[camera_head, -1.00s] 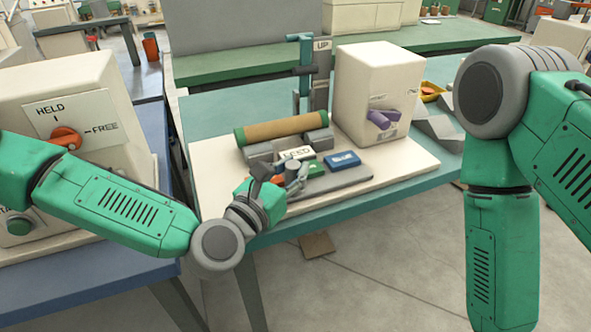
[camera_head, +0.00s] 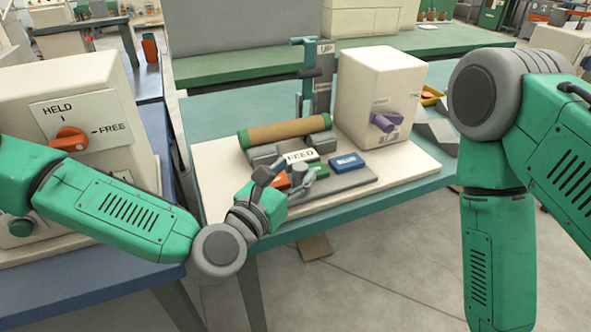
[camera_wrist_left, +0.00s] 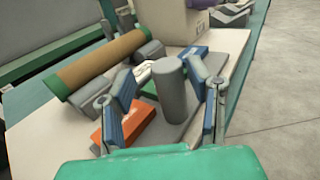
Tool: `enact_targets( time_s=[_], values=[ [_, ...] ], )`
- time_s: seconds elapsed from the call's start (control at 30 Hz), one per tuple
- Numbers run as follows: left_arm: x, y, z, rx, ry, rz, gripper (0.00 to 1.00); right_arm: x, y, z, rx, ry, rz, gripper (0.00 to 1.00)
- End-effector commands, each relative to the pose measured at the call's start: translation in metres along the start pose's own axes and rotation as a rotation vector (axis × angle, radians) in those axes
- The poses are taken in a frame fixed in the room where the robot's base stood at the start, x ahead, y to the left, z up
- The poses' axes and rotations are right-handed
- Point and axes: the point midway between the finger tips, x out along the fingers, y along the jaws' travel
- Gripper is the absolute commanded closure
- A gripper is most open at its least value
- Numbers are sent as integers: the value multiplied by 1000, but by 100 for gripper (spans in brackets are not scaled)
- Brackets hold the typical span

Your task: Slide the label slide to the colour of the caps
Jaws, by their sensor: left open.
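A brown tube with green end caps (camera_head: 288,131) lies across grey supports; it also shows in the left wrist view (camera_wrist_left: 100,62). In front of it is a grey plate (camera_head: 350,181) with an orange block (camera_wrist_left: 138,120), a green block (camera_wrist_left: 149,90) and a blue block (camera_head: 345,161). A white FEED label (camera_head: 300,156) is behind them. My left gripper (camera_head: 287,177) is open above the orange end. In the left wrist view, its fingers (camera_wrist_left: 164,108) are on either side of an upright grey cylinder (camera_wrist_left: 170,85); contact cannot be told. My right gripper is out of view.
A cream box with a purple knob (camera_head: 384,122) stands at the right of the cream board (camera_head: 215,165). A grey post marked UP (camera_head: 323,85) rises behind. A HELD/FREE panel (camera_head: 78,120) is at left. The board's right front is clear.

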Motion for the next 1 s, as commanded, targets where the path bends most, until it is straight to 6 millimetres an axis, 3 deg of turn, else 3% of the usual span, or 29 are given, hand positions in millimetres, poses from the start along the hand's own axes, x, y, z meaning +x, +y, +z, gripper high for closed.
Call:
enact_targets(
  time_s=[0.43, 1.0],
  values=[
    [-68, 6, -2, -8, -1, 0, 55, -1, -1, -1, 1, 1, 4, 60],
    [-70, 4, -2, -6, 0, -1, 55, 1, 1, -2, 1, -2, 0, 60]
  ],
)
